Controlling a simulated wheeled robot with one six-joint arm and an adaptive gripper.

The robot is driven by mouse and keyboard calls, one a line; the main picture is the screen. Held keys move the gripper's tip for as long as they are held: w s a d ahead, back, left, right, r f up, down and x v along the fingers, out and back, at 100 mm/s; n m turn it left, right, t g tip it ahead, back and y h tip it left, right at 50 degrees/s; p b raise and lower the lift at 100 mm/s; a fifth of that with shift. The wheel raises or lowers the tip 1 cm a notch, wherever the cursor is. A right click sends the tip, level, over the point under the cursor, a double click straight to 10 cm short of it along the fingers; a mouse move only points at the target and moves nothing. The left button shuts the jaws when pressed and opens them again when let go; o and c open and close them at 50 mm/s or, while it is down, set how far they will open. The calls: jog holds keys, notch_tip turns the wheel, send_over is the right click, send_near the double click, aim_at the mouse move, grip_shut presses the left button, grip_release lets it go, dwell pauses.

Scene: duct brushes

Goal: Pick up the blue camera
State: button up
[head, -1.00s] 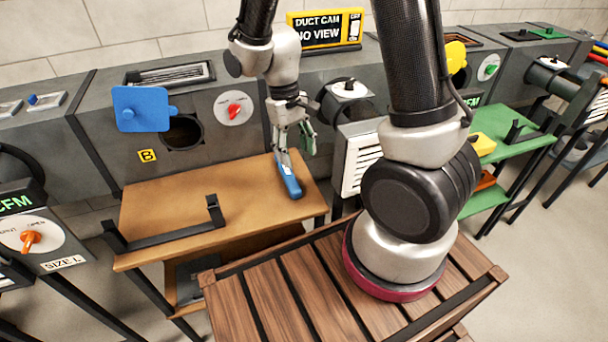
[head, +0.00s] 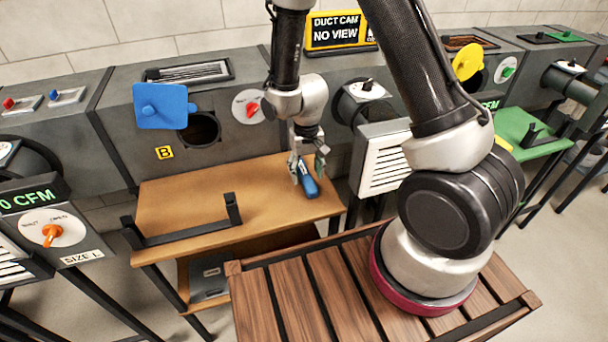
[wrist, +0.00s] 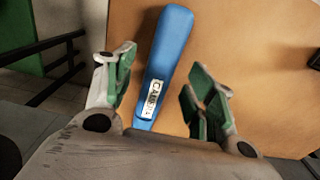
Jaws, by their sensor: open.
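The blue camera (head: 308,184) is a slim blue bar lying on the tan tabletop near its right end. In the wrist view the blue camera (wrist: 168,58) lies lengthwise with a white label near its lower end. My gripper (head: 308,168) is open and above the camera, seen from the head. In the wrist view my gripper (wrist: 162,82) has its green-padded fingers spread, one on each side of the camera's labelled end. The fingers look apart from it. How far above the table they are cannot be told.
The tan table (head: 190,200) carries a black rail (head: 185,235) at its front left. Behind it stands a grey duct with a round opening (head: 200,128) and a blue cover (head: 163,105). A white louvred vent (head: 384,158) stands just right of the gripper. The table's middle is clear.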

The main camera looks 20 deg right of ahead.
aim_at(306, 175)
jog(key=shift+f, duration=0.8)
grip_shut()
jog(key=shift+r, duration=0.15)
notch_tip(306, 175, up, 15)
dwell(0.3)
